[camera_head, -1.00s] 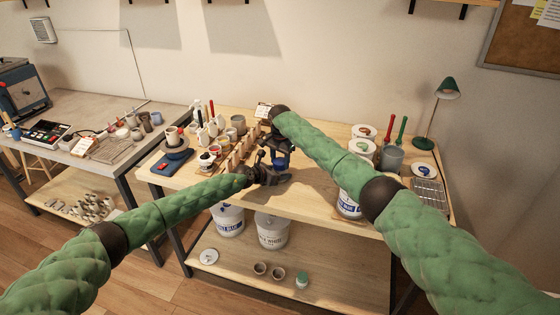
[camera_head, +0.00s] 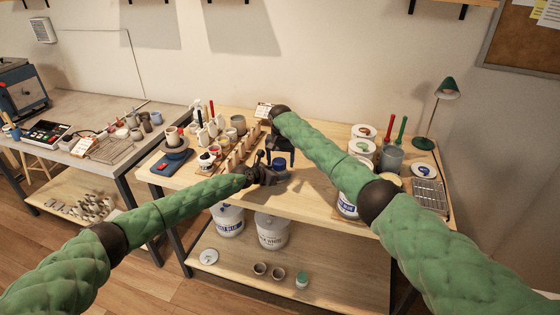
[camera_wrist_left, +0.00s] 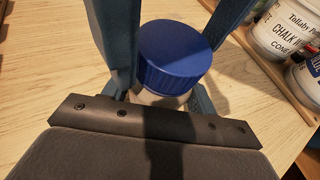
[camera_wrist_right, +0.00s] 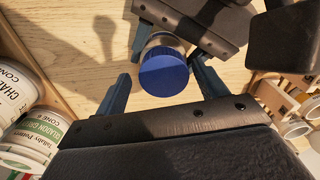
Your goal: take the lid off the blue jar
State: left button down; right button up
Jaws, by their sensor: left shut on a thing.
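The jar (camera_wrist_left: 160,98) stands on the wooden table with its ridged blue lid (camera_wrist_left: 175,50) on top. The lid also shows in the right wrist view (camera_wrist_right: 163,73) and, small, in the head view (camera_head: 280,162). My left gripper (camera_head: 272,174) is shut on the jar's body below the lid, a finger on each side. My right gripper (camera_head: 281,150) is above the jar. Its fingers are apart and empty in the right wrist view, with the lid showing beyond and between them. My right arm and gripper partly hide the jar in the head view.
Paint tubs (camera_head: 362,148) and a grey pot of tools (camera_head: 390,157) stand to the right. A wooden rack (camera_head: 243,148) and several small pots crowd the left. The table front (camera_head: 315,195) is clear. Large buckets (camera_head: 272,231) stand on the shelf below.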

jog(key=shift+r, duration=0.1)
jog(key=shift+r, duration=2.2)
jog(key=shift+c, duration=0.3)
jog(key=shift+a+r+m, duration=0.1)
jog(key=shift+r+m, duration=0.7)
jog(key=shift+r, duration=0.7)
jog(key=shift+f, duration=3.85)
jog(key=c, duration=1)
jog(key=shift+n, duration=1.5)
